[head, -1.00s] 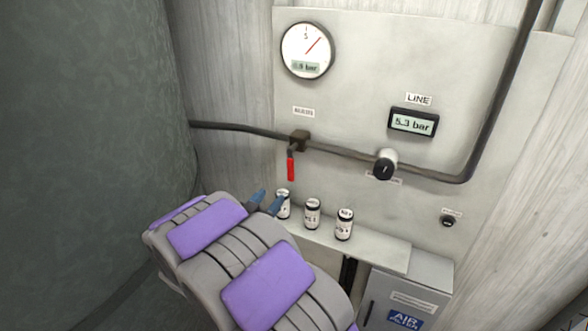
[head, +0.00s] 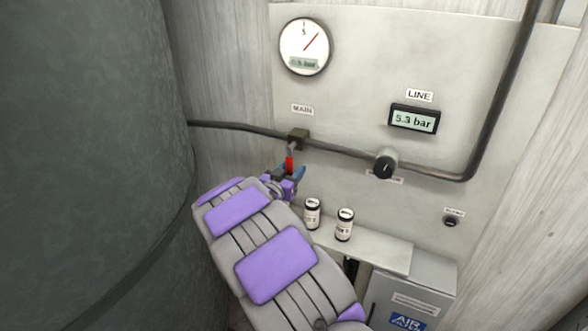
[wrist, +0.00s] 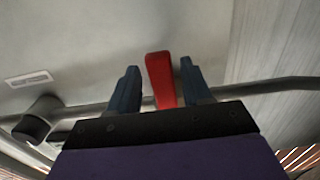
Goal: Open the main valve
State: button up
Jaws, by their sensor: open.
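The main valve's red lever (head: 289,164) hangs down from its dark valve body (head: 298,138) on the pipe, below the MAIN label (head: 302,109). My gripper (head: 287,172) is at the lever in the head view, its blue fingertips on either side of it. In the wrist view the red lever (wrist: 161,79) stands between the two open fingers (wrist: 160,83), nearer the right one. Gaps show on both sides of the lever. The lever's lower end is hidden behind my gripper.
A round gauge (head: 304,47) and a LINE display (head: 414,119) reading 5.3 bar are on the panel. A black knob (head: 385,164) sits on the pipe to the right. Two cans (head: 312,213) (head: 345,224) show on the shelf (head: 375,250) below, right of my arm.

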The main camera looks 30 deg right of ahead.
jog(key=shift+w+d, duration=0.25)
jog(key=shift+w, duration=0.1)
jog(key=shift+w+a+r, duration=0.1)
jog(key=shift+w, duration=0.15)
jog(key=shift+d, duration=0.35)
jog(key=shift+c, duration=1.1)
grip_shut()
